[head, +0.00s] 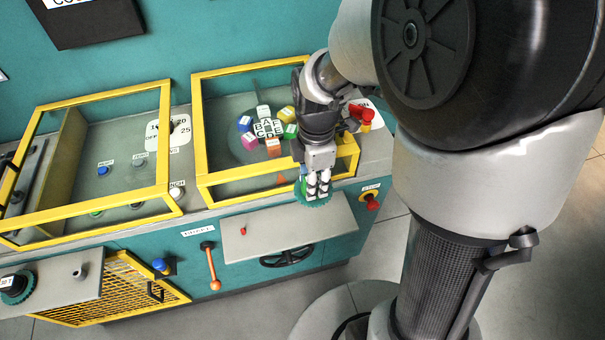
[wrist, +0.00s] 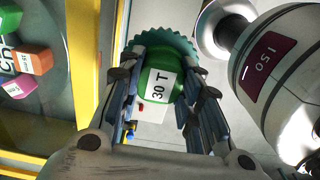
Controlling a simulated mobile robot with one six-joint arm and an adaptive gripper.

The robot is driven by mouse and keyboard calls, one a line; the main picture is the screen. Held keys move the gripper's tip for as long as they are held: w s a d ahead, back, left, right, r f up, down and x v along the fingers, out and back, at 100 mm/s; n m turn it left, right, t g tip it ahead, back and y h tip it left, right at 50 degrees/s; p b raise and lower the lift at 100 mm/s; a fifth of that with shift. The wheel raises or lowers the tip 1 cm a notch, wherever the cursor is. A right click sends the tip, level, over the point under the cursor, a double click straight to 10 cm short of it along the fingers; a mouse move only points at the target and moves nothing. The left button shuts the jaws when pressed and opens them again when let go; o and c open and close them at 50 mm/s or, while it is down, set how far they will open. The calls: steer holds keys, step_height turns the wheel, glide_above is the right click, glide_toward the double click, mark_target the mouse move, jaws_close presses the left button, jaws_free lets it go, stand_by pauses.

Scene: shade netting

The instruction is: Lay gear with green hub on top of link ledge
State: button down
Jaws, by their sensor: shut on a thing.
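The gear with green hub (head: 313,199) has a teal toothed rim; its hub, marked "30 T", shows in the wrist view (wrist: 158,80). My gripper (head: 318,187) points down and is shut on the hub, with one finger on each side. A grey ledge (head: 275,233) sticks out from the teal machine front, and the gear is at its far right part in the head view. I cannot tell whether the gear touches the ledge or hangs just above it. No readable label confirms that this is the link ledge.
A small red knob (head: 243,231) stands on the ledge's left part. Yellow-framed bays (head: 197,130) rise behind it, one with coloured blocks (head: 268,128). A red stop button (head: 371,201) is to the right. Another grey ledge (head: 75,290) at left bears a dark gear (head: 17,287).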

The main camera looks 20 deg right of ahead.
step_height(320, 180, down, 14)
steer(key=b, duration=0.4)
steer(key=shift+w, duration=0.15)
steer(key=shift+f+b, duration=0.15)
steer(key=shift+b, duration=0.15)
steer(key=c, duration=1.2)
jaws_free()
steer(key=shift+o, duration=0.2)
